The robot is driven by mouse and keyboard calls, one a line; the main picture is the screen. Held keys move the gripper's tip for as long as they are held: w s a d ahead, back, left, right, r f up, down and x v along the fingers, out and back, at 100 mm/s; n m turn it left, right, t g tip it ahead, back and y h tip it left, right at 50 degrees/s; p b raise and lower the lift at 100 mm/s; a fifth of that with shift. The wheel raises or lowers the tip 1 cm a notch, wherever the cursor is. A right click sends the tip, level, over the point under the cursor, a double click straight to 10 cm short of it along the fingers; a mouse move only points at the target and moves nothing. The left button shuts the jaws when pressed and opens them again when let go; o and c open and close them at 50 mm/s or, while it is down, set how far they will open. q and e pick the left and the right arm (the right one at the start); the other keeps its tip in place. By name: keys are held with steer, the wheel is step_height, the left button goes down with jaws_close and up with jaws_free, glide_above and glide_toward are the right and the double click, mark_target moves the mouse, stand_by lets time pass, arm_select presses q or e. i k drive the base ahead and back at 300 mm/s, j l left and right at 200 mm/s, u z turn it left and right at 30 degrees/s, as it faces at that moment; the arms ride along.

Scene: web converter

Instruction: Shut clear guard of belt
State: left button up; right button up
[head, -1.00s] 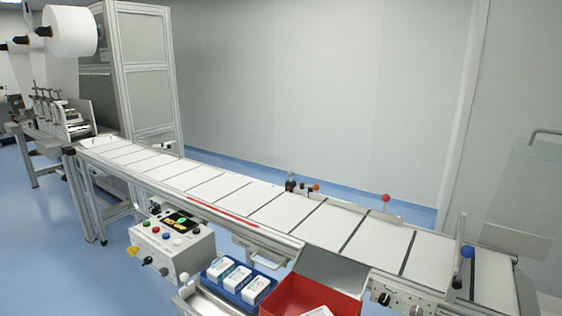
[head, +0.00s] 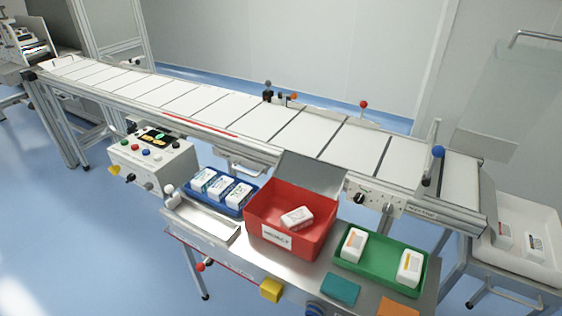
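The clear guard (head: 512,105) is a see-through panel at the upper right, standing raised above the far right end of the belt. A bent metal handle (head: 540,38) runs along its top edge. The guard's hinge is hard to make out. The conveyor belt (head: 262,118) is white with dark cross lines and runs from the upper left to the right; its right end lies uncovered below the guard. Neither of my grippers is in view.
A control box (head: 150,160) stands at the belt's front left. A front shelf holds a blue tray (head: 236,212), a red bin (head: 320,240) and a green tray (head: 385,270). A blue-knobbed lever (head: 437,152) stands near the belt's right end. A white bin (head: 520,205) is at far right.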

mark_target(521, 33)
steer(key=z, duration=1.55)
steer(key=k+l, duration=0.05)
